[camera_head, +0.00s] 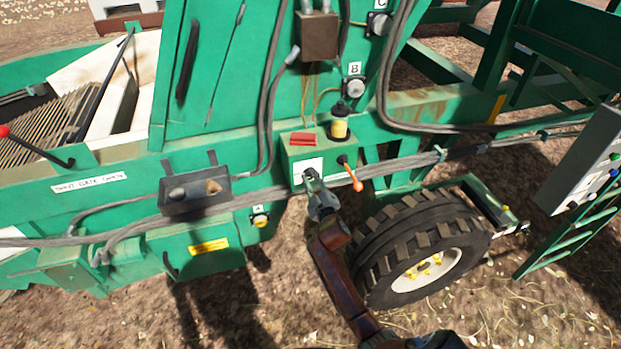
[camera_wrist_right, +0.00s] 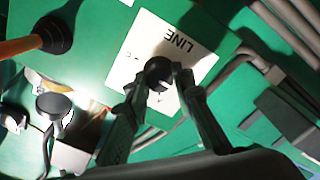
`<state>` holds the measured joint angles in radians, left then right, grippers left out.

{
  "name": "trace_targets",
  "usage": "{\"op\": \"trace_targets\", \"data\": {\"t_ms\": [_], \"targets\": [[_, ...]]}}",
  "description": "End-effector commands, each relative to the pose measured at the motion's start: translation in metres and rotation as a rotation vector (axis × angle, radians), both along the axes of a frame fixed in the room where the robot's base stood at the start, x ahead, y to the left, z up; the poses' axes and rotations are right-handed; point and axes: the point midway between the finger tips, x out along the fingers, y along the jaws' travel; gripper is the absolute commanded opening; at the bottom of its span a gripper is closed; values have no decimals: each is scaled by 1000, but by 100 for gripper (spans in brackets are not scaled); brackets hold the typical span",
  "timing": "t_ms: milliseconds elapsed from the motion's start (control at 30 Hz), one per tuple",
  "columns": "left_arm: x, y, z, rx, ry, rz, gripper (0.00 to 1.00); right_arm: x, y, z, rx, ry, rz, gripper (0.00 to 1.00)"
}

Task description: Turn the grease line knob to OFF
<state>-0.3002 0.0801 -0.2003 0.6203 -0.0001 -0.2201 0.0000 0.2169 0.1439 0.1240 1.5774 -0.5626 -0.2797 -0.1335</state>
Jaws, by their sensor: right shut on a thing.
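The grease line knob (camera_wrist_right: 158,73) is a round black knob on a white label plate (camera_wrist_right: 190,50) with the word LINE partly readable. In the head view the plate (camera_head: 303,165) is on the front of a small green box. My right gripper (camera_wrist_right: 160,82) is at the knob, with its fingers on either side of it and shut on it. In the head view my right gripper (camera_head: 316,188) reaches up to the plate from below and hides most of the knob. The setting the knob points to cannot be read. My left gripper is not in view.
An orange-handled lever (camera_head: 352,175) sticks out just right of the plate. A yellow and black bottle (camera_head: 339,123) and a red block (camera_head: 303,139) are on the box. Grey hoses (camera_head: 262,197) run alongside. A large wheel (camera_head: 425,245) stands lower right.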

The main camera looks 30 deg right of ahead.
Motion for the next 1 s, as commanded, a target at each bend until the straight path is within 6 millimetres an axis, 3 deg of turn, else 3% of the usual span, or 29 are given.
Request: {"op": "trace_targets", "data": {"t_ms": [300,633,767,1000], "targets": [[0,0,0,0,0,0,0,0,0,0,0,0,0,40],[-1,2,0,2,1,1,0,-5,1,0,1,0,-1,40],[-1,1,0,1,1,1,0,-22,5,-1,0,1,0,40],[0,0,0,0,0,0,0,-71,17,-1,1,1,0,40]]}}
